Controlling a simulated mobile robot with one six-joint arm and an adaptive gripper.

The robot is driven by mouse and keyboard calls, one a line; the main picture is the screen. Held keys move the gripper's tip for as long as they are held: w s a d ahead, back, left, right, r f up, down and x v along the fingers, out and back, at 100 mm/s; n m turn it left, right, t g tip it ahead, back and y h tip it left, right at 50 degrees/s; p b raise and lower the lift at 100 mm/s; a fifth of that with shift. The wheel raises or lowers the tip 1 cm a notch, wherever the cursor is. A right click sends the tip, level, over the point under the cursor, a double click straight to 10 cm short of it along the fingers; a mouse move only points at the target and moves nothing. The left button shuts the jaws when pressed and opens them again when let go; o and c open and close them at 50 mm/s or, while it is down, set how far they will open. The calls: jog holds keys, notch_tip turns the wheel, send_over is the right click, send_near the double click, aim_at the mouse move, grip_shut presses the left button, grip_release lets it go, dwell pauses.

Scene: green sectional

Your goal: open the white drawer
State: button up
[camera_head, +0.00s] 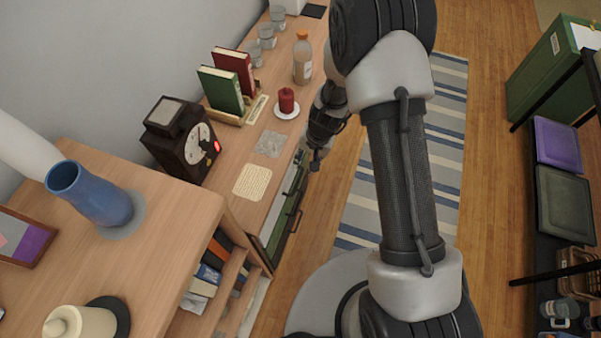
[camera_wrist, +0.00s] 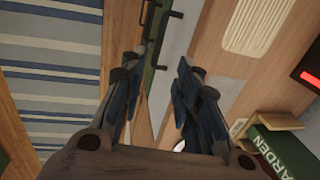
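My gripper (camera_head: 316,158) hangs beside the front edge of the long wooden cabinet, pointing down. In the wrist view its two dark fingers (camera_wrist: 158,76) are spread apart with nothing between them. Below them is a green front (camera_wrist: 152,62) with dark bar handles (camera_wrist: 175,14). A pale grey-white strip (camera_wrist: 180,48) lies between it and the wooden top; this may be the white drawer's front, but I cannot tell for sure. In the head view the green fronts with handles (camera_head: 284,222) show left of my gripper. No contact with a handle is visible.
The cabinet top holds a woven mat (camera_head: 252,182), a red candle (camera_head: 287,100), a bottle (camera_head: 303,58), green and red books (camera_head: 221,89) and a clock (camera_head: 182,138). A higher wooden shelf with a blue vase (camera_head: 92,195) stands nearer. The striped rug (camera_head: 405,170) is clear.

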aim_at(297, 185)
jog(key=a+f+b, duration=0.1)
jog(key=f, duration=0.4)
jog(key=a+f+b, duration=0.1)
jog(key=f+b, duration=0.1)
jog(key=f, duration=0.4)
jog(key=w+a+f+b, duration=0.1)
jog(key=f+b, duration=0.1)
jog(key=f, duration=0.3)
jog(key=shift+f, duration=0.25)
jog(key=shift+s, duration=0.1)
jog(key=shift+c, duration=0.6)
grip_shut()
